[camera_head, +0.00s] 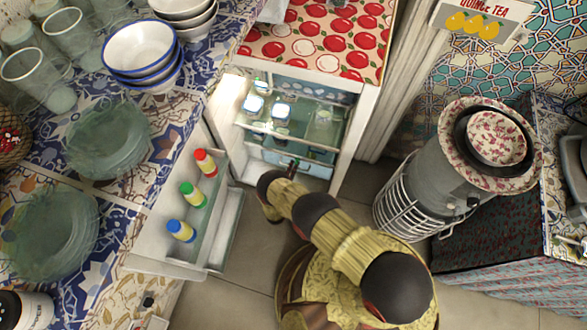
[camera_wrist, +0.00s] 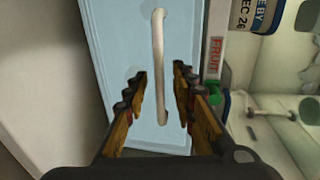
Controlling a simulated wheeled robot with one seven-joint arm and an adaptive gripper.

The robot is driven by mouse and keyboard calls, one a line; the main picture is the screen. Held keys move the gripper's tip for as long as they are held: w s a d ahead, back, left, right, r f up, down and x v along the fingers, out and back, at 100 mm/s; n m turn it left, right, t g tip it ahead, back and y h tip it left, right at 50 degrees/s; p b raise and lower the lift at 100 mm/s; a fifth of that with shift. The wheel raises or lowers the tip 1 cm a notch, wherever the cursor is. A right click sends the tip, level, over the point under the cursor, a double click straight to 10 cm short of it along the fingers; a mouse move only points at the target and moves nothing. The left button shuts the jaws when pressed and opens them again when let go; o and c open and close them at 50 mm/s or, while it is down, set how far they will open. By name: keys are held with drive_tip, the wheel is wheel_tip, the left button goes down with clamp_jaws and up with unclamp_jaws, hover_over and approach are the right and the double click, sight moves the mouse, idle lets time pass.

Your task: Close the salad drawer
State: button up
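The fridge (camera_head: 357,130) stands open. A light blue drawer front (camera_wrist: 115,25) fills the middle of the wrist view, with a pale bar handle (camera_wrist: 158,50) on it. In the head view a bluish drawer (camera_head: 318,157) shows low in the fridge, partly hidden by my gripper. My gripper (camera_head: 292,167) is at the fridge's lower opening. In the wrist view my gripper (camera_wrist: 160,72) is open, with one finger on each side of the handle's line. No contact shows, and I cannot tell whether the fingertips reach around the handle. How far the drawer sticks out is unclear.
The open fridge door (camera_head: 165,268) at left holds several bottles (camera_head: 193,194). A red-and-white FRUIT label (camera_wrist: 215,55) is beside the drawer front. Shelves with containers (camera_head: 281,110) are above. A grey heater-like appliance (camera_head: 425,195) stands at right. Some floor (camera_head: 235,300) is clear.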

drive_tip(key=v, duration=1.2)
drive_tip(key=shift+f, duration=0.1)
